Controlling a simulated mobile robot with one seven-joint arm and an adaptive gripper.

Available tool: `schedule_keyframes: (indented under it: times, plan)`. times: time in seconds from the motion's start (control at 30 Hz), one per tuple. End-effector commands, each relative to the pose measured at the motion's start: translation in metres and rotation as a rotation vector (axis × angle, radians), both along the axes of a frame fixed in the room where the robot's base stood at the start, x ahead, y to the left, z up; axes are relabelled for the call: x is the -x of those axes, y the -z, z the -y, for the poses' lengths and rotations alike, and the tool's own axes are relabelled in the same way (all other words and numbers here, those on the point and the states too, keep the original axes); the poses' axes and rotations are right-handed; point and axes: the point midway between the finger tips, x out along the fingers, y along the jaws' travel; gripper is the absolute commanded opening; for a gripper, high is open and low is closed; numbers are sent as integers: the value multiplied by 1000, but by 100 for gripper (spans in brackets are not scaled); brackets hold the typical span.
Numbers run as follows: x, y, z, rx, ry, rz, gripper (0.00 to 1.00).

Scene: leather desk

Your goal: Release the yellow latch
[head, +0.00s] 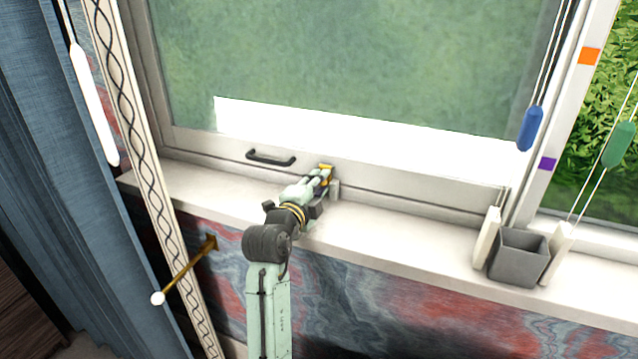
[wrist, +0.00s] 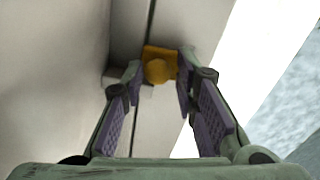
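The yellow latch (head: 327,168) sits on the lower rail of the window sash, just above the sill. My gripper (head: 321,180) reaches up to the latch from the front. In the wrist view the fingers of my gripper (wrist: 158,84) are apart, one on each side of the latch. I cannot tell whether either fingertip touches it. The latch is partly hidden by my gripper in the head view.
A black handle (head: 271,158) is on the sash rail left of the latch. A grey square cup (head: 518,258) stands on the sill (head: 400,237) at the right, between white blocks. Blue (head: 530,128) and green (head: 619,146) cord pulls hang at the right. A brass rod (head: 185,272) sticks out below the sill.

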Motion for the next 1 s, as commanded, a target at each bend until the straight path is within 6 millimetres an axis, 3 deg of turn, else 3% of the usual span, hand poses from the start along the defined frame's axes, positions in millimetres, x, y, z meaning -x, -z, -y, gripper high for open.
schedule_keyframes:
  times: [0.07, 0.5, 1.0]
  plan:
    - [0, 0, 0, 0, 0, 0, 27]
    - [0, -1, 0, 1, 0, 2, 0]
    - [1, -3, -1, -2, -2, 0, 0]
